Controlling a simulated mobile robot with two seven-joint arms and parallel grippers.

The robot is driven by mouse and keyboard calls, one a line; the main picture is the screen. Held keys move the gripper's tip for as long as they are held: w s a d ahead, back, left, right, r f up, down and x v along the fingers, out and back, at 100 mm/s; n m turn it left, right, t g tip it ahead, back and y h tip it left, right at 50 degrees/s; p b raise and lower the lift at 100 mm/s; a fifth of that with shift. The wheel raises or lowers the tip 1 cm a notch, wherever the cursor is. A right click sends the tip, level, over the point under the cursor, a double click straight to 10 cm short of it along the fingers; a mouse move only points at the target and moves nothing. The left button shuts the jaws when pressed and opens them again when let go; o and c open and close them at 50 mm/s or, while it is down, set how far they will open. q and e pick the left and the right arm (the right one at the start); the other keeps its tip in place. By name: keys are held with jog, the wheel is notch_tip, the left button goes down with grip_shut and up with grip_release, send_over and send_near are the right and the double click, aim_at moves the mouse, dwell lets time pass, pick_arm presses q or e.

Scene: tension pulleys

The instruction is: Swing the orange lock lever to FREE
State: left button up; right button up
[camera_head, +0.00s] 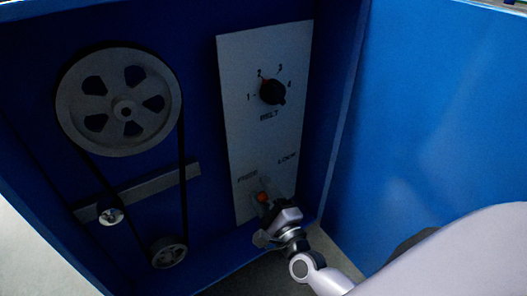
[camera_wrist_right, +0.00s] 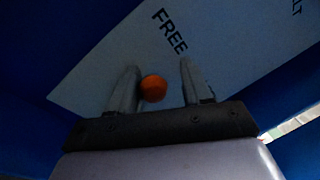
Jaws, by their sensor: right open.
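The orange lock lever (camera_head: 262,197) is low on the pale panel, below the FREE and LOCK labels. Its rounded orange end (camera_wrist_right: 153,88) shows in the right wrist view beside the word FREE. My right gripper (camera_head: 268,205) is at the lever and partly hides it in the head view. In the right wrist view its two fingers (camera_wrist_right: 160,78) are apart, with the orange end between them, closer to the left finger. Whether that finger touches it I cannot tell. The lever's shaft and pivot are not clear. My left gripper is out of view.
The pale panel (camera_head: 235,120) is inside a blue cabinet and carries a black BELT knob (camera_head: 272,91) above. A large pulley (camera_head: 85,125), a small pulley (camera_head: 168,252) and a belt are to the left. A blue side wall (camera_head: 440,120) stands close on the right.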

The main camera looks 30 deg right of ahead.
notch_tip(320, 180, up, 11)
jog(key=p, duration=0.5)
jog(key=shift+a, duration=0.1)
notch_tip(320, 180, up, 7)
jog(key=p, duration=0.4)
jog(key=shift+r+p, duration=0.4)
jog(key=shift+r, duration=0.15)
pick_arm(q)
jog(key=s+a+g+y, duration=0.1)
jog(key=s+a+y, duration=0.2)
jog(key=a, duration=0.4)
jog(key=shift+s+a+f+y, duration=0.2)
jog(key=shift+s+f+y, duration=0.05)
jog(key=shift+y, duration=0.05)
pick_arm(e)
jog(key=shift+o, duration=0.2)
